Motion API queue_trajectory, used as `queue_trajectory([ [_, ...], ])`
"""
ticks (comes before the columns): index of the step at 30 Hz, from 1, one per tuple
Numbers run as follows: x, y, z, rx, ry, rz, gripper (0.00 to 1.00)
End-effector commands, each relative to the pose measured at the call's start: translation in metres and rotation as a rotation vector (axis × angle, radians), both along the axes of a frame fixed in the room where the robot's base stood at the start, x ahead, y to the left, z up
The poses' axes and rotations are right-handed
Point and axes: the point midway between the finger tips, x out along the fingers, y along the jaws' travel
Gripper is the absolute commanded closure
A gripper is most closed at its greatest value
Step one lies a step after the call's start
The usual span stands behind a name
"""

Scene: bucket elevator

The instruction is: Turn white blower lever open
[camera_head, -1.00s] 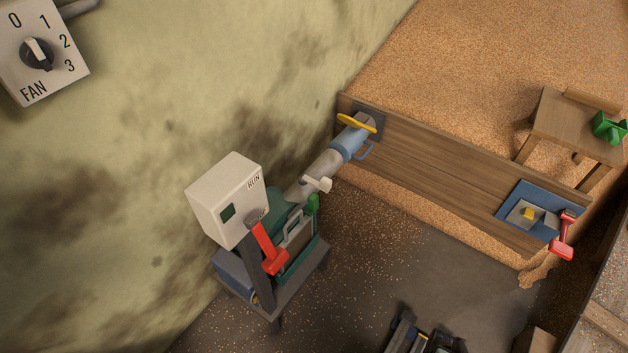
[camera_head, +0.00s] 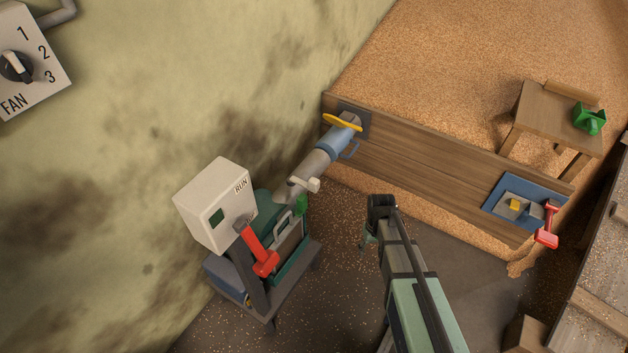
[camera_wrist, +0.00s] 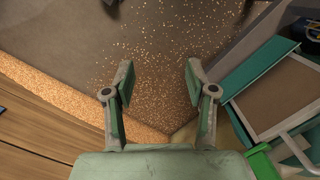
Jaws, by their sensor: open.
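The white blower lever (camera_head: 307,184) sits on the grey pipe (camera_head: 311,170) just above the green blower (camera_head: 284,232). Beside it is a bright green part (camera_head: 301,205), which also shows at the lower right of the wrist view (camera_wrist: 262,162). My gripper (camera_wrist: 158,80) is open and empty, its fingers apart over the grain-strewn floor. In the head view my arm reaches up from the bottom, and its end is to the right of the lever and apart from it. The fingers are mostly hidden there. I cannot make out the white lever in the wrist view.
A white RUN box (camera_head: 215,206) with a red lever (camera_head: 259,250) stands left of the blower. A yellow handle (camera_head: 342,122) is on the pipe's upper end, at the wooden board (camera_head: 425,165). A red-handled switch (camera_head: 547,226) is at right.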

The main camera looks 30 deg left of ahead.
Motion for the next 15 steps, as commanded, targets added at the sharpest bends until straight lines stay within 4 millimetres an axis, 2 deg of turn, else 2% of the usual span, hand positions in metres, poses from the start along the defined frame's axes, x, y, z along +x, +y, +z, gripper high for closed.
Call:
queue_trajectory([
  [1, 0.024, 0.032, 0.018, 0.017, -0.026, 0.052, 0.44],
  [6, 0.068, 0.118, 0.085, 0.06, -0.086, 0.226, 0.44],
  [8, 0.081, 0.15, 0.111, 0.074, -0.105, 0.291, 0.44],
  [12, 0.104, 0.219, 0.177, 0.102, -0.143, 0.449, 0.44],
  [15, 0.116, 0.258, 0.22, 0.115, -0.159, 0.559, 0.44],
])
